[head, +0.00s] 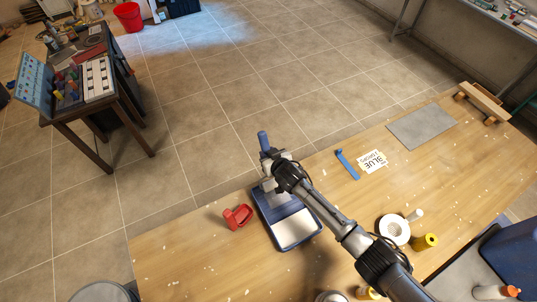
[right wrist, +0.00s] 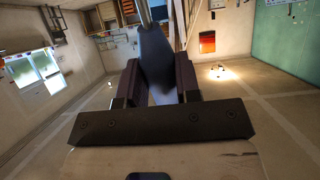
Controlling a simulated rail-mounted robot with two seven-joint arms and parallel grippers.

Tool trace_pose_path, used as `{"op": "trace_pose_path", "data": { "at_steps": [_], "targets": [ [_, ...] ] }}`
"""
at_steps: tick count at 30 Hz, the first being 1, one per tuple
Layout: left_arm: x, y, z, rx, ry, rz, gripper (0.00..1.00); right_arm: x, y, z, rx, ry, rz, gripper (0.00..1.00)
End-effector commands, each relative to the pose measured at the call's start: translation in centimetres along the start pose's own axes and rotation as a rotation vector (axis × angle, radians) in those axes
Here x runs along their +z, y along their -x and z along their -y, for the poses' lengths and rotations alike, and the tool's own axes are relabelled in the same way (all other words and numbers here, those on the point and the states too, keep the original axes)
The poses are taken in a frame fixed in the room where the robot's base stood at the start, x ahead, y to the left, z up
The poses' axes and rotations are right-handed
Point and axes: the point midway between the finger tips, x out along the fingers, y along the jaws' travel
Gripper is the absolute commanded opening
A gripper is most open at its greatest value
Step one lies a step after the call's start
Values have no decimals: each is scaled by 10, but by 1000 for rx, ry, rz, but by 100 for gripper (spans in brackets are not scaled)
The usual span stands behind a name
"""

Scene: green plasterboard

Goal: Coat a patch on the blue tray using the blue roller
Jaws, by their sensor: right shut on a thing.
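The blue tray (head: 308,240) lies on the wooden table, with a pale flat area in its lower part and dark blue in its upper part. My right gripper (head: 268,161) is over the tray's far end. It is shut on the blue roller's handle (head: 263,139), which sticks up beyond the fingers. The handle also shows as a dark blue-grey shape (right wrist: 157,65) between the fingers in the right wrist view. The roller's head is hidden or too small to make out, so I cannot tell whether it touches the tray. My left gripper is not in view.
A red holder-like object (head: 238,216) stands left of the tray. A blue strip-like piece (head: 347,164) and a card marked BLUE (head: 373,161) lie to the right. A white tape roll (head: 394,230), a yellow item (head: 425,242) and a grey sheet (head: 422,125) are further right.

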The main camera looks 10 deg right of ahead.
Motion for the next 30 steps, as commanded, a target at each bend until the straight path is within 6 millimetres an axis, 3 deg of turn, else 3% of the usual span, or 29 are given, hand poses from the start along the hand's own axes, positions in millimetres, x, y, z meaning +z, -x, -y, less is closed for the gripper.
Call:
{"op": "trace_pose_path", "data": {
  "at_steps": [30],
  "targets": [
    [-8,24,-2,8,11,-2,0,17,26,0,0,-1,-1,4]
  ]
}}
